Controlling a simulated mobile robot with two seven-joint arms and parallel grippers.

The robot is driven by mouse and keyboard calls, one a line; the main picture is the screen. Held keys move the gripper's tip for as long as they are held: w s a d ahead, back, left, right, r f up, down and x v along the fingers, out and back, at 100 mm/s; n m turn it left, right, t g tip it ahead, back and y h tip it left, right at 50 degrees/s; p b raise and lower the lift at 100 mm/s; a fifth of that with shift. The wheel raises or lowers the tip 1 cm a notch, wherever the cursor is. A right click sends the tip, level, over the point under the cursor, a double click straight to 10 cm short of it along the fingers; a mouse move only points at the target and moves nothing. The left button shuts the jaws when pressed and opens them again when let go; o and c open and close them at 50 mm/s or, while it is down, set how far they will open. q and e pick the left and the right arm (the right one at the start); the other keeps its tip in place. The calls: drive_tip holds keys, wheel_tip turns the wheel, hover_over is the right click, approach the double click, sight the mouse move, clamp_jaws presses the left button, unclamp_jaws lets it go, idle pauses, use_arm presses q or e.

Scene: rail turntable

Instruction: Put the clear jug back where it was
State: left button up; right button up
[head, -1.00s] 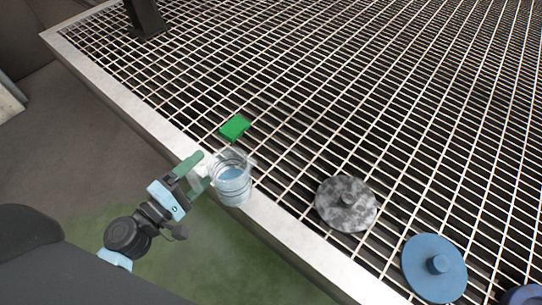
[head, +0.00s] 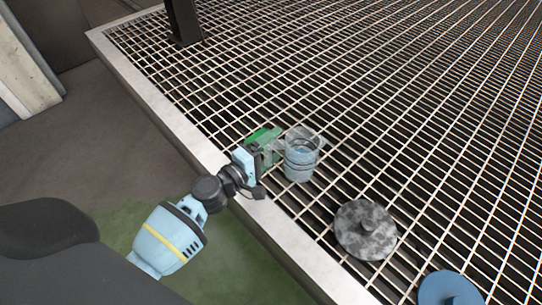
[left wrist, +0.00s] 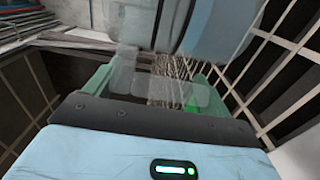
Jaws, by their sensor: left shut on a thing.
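The clear jug (head: 303,160) has a pale blue lower part and stands upright over the metal grating. In the left wrist view it is the large, blurred clear and bluish shape (left wrist: 205,35) across the top. My left gripper (head: 282,149) is shut on the jug's left side in the head view, with its green fingers at the clear handle area. Whether the jug's base touches the grating or hangs just above it, I cannot tell. My right gripper is not in view.
The grating (head: 400,110) has a pale metal rim (head: 185,130) along its left side. A grey marbled disc with a knob (head: 364,230) and a blue disc (head: 448,290) lie at the lower right. A dark post (head: 183,22) stands at the back. Grating beyond the jug is clear.

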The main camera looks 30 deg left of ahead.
use_arm(q)
drive_tip(key=shift+f+b, duration=1.15)
drive_tip(key=shift+f, duration=0.65)
drive_tip(key=shift+r, duration=0.1)
drive_tip(key=o, duration=1.3)
drive_tip(key=shift+f, duration=0.2)
drive_tip(key=shift+r, duration=0.1)
